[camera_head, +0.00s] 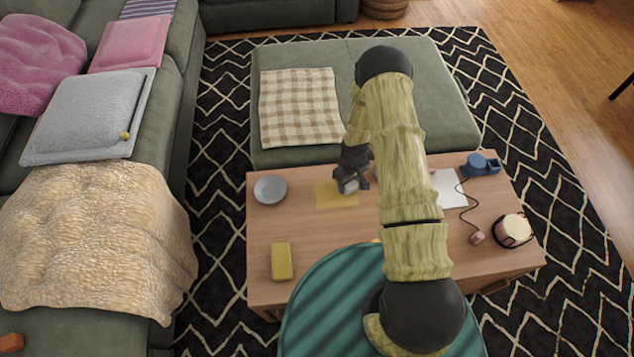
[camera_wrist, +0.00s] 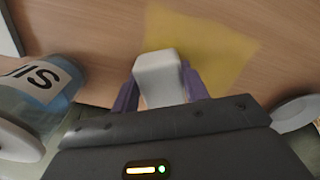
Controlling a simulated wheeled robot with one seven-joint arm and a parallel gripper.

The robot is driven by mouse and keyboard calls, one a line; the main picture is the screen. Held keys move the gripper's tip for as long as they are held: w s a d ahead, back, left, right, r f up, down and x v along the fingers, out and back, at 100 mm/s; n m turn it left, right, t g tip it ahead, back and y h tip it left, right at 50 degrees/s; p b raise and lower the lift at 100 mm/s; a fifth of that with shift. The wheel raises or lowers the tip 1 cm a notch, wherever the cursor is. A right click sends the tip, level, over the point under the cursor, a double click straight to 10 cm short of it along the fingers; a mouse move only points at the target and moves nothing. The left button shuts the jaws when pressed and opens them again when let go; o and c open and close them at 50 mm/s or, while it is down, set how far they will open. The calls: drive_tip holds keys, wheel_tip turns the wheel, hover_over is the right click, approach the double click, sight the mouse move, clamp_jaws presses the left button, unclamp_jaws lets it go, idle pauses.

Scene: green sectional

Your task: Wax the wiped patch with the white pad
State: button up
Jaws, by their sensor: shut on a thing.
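My gripper (camera_head: 352,184) is shut on the white pad (camera_wrist: 160,76), a pale block with rounded edges. In the wrist view the pad sits between the two purple fingers of my gripper (camera_wrist: 160,92). The pad also shows small under my gripper in the head view (camera_head: 349,187). The patch (camera_head: 330,197) is a yellow area on the wooden table (camera_head: 340,240). The patch also shows in the wrist view (camera_wrist: 205,45), with the pad over its edge. I cannot tell whether the pad touches the surface.
A grey dish (camera_head: 270,189) lies left of the patch, and a yellow block (camera_head: 281,261) nearer. A labelled jar (camera_wrist: 40,85) stands close beside my gripper. White paper (camera_head: 447,190), a blue object (camera_head: 480,164) and a cream round item (camera_head: 514,229) are at right.

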drive_tip(key=shift+d, duration=1.6)
wheel_tip(320, 180, up, 8)
drive_tip(key=p, duration=0.5)
drive_tip(key=shift+a+p, duration=0.15)
drive_tip(key=shift+p, duration=0.15)
drive_tip(key=shift+r, duration=0.1)
wheel_tip(320, 180, up, 19)
drive_tip(key=m, duration=0.6)
drive_tip(key=shift+a+m, duration=0.2)
drive_tip(key=shift+m, duration=0.1)
drive_tip(key=shift+w, duration=0.1)
